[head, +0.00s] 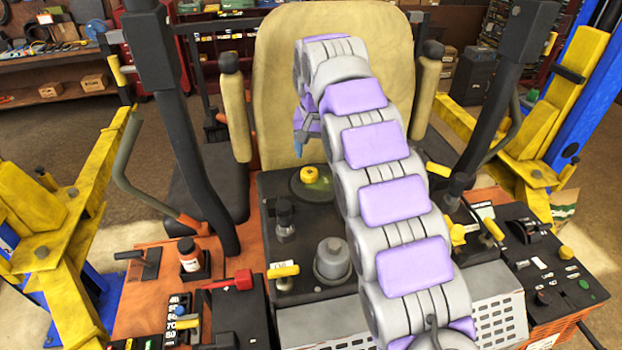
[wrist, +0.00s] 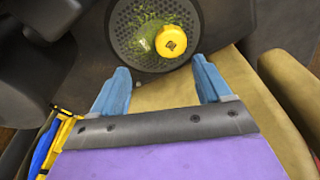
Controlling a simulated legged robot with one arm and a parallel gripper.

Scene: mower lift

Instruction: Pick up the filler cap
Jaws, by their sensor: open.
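The filler cap looks to be the small yellow round cap (head: 309,174) on a dark round disc (head: 300,192) on the mower's black deck, in front of the seat. In the wrist view the yellow cap (wrist: 171,42) sits right of centre on the perforated disc (wrist: 120,35), which has green bits on it. My gripper (wrist: 158,78) is open and empty, its two blue fingers apart and pointing toward the disc. The cap lies beyond the fingertips, nearer the right one. In the head view my gripper (head: 303,145) hangs above the disc, partly hidden by my arm.
The beige seat (head: 330,50) stands behind the disc. Dark lever posts rise at left (head: 178,120) and right (head: 495,85). A grey round knob (head: 332,260) and a yellow-handled lever (head: 283,270) stand nearer. Yellow lift arms flank the mower.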

